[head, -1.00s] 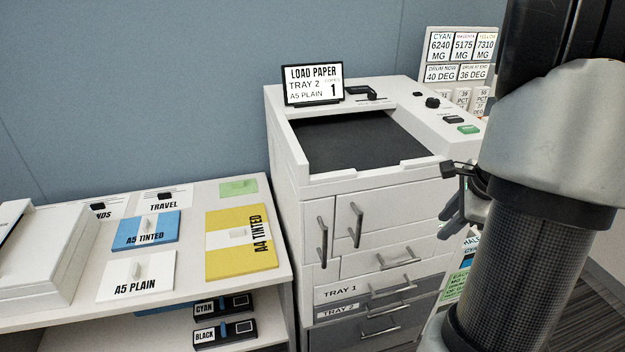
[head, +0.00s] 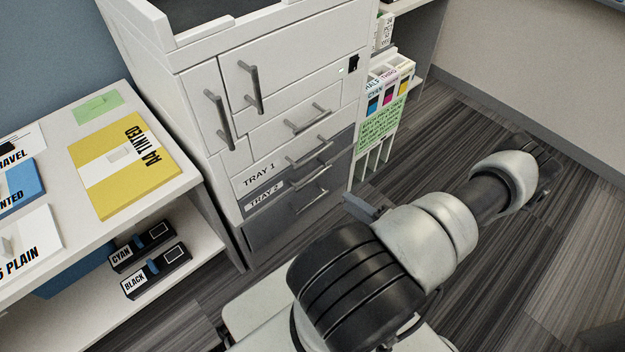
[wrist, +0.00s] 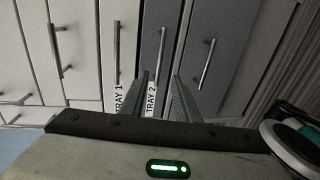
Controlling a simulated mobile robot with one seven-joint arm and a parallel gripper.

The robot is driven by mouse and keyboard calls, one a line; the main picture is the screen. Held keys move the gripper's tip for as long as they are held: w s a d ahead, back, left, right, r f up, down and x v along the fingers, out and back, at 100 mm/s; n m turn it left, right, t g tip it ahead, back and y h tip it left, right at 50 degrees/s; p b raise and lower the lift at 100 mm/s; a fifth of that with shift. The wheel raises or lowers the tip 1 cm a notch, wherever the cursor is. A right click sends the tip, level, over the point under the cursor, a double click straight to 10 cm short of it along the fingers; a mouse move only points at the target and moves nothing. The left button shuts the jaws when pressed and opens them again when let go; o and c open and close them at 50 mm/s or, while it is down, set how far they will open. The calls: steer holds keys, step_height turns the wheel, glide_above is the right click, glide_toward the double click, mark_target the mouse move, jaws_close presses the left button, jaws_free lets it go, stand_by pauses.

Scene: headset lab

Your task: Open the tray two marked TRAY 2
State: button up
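The tray marked TRAY 2 (head: 264,197) is a grey drawer low on the white printer. Its face looks flush with the drawers around it, so it appears shut. In the wrist view, its label (wrist: 151,99) is turned sideways, and its silver bar handle (wrist: 159,45) runs up the picture. My gripper (wrist: 158,77) is open and empty in the wrist view. Its two fingers point at the tray front, with the lower part of the handle showing between them. I cannot tell how far the fingertips are from it. In the head view, my arm mostly hides the gripper.
The TRAY 1 drawer (head: 258,175) is directly above, and a darker drawer (head: 262,233) is below, each with a similar handle. A shelf unit (head: 200,172) with paper packs stands left. A small cartridge rack (head: 385,115) stands right. Floor (head: 570,255) at right is open.

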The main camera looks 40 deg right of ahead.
mark_target(314, 176)
steer(key=b+x, duration=0.2)
steer(key=x, duration=1.5)
steer(key=shift+w+a+f+b, duration=0.1)
steer(key=shift+b, duration=0.25)
jaws_close()
